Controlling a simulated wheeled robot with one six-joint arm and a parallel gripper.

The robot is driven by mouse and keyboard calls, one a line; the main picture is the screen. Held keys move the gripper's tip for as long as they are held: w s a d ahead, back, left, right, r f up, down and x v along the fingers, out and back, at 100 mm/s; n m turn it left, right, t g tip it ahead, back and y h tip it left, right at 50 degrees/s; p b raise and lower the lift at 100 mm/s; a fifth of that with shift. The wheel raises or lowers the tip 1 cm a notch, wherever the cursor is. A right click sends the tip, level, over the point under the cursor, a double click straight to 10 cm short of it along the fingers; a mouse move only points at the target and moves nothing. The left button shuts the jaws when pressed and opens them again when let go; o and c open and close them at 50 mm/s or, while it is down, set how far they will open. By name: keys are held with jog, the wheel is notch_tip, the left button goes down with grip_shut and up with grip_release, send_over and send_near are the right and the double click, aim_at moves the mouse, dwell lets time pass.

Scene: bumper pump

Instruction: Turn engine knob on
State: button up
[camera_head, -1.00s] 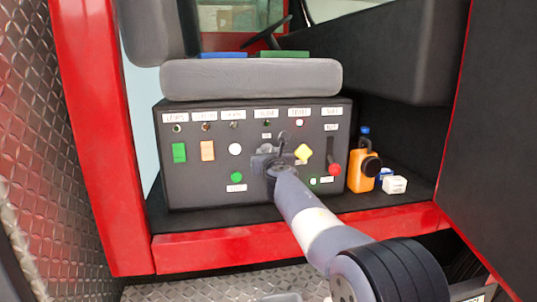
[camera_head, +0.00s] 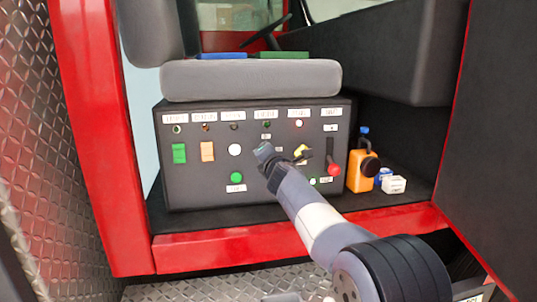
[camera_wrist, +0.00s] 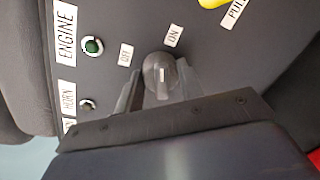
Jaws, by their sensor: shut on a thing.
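The engine knob (camera_wrist: 160,72) is a round dark grey knob with a short pale mark, seen in the wrist view. An "OFF" label (camera_wrist: 126,55) is at its upper left and an "ON" label (camera_wrist: 173,35) above it to the right. The "ENGINE" label (camera_wrist: 66,33) and a green lamp (camera_wrist: 92,46) are farther left. My gripper (camera_wrist: 160,82) has a finger on each side of the knob and is shut on it. In the head view my gripper (camera_head: 266,155) is tilted against the control panel (camera_head: 205,193) and hides the knob.
A red-ended lever (camera_head: 334,169) is farther right. Green (camera_head: 179,153) and orange (camera_head: 207,151) switches are left. An orange bottle (camera_head: 361,172) stands beside the panel.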

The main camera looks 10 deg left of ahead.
jog(key=shift+m+y, duration=0.3)
jog(key=shift+m, duration=1.9)
jog(key=o, duration=1)
jog(key=shift+d, duration=0.1)
jog(key=b+v, duration=0.4)
jog(key=v, duration=0.6)
jog(key=shift+s+b, duration=0.35)
jog(key=shift+b, duration=0.05)
jog(key=shift+w+d+r, duration=0.1)
jog(key=shift+r, duration=0.05)
